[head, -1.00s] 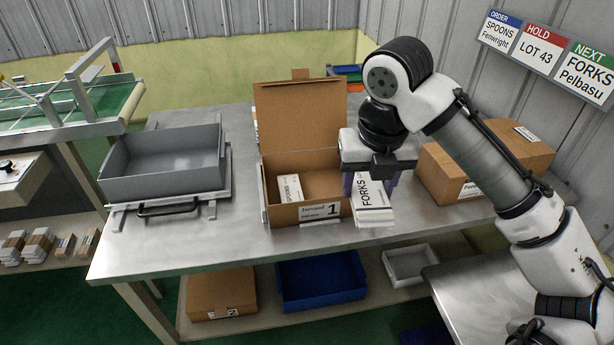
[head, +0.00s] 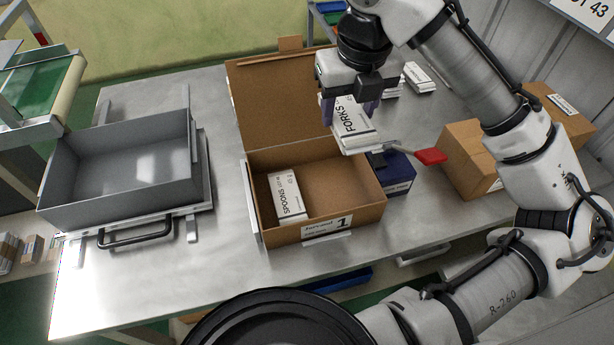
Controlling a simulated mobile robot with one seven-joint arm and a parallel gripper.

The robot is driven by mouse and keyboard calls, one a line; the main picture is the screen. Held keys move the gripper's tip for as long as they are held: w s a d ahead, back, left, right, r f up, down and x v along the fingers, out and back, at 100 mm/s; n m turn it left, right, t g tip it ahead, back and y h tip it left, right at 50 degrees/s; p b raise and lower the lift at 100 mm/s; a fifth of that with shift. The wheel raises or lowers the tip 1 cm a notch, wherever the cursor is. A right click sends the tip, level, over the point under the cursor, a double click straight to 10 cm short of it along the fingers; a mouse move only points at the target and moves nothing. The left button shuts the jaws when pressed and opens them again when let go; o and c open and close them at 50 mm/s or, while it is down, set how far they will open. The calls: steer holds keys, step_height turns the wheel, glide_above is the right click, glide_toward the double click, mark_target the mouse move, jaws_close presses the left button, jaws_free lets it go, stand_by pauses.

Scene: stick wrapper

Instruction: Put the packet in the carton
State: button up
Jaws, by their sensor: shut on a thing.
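My gripper (head: 350,103) is shut on a white packet (head: 349,128) labelled FORKS. It holds the packet tilted, in the picture over the back right part of the open carton. The brown carton (head: 303,233) stands on the metal table with its lid flap up at the back and a label reading 1 on its front. A white SPOONS packet (head: 287,196) lies inside at the left. The right part of the carton floor is bare. The gripper's fingertips are partly hidden behind the packet.
A dark blue box (head: 398,178) and a red-handled tool (head: 430,156) are right of the carton. A closed brown box (head: 466,150) stands farther right. More white packets (head: 419,76) lie behind. A grey tray (head: 125,160) stands at the left.

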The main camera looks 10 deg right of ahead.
mark_target(336, 190)
steer(key=shift+w+f, duration=0.15)
step_height(336, 190, down, 20)
steer(key=shift+r, duration=0.2)
stand_by(0.3)
steer(key=shift+f+b, duration=0.2)
steer(key=shift+b, duration=0.15)
steer(key=o, duration=1)
steer(key=shift+c, duration=0.2)
steer(key=shift+r, duration=0.1)
step_height(336, 190, up, 12)
steer(key=s, duration=0.1)
steer(key=shift+s+p, duration=0.35)
steer(key=shift+s, duration=0.05)
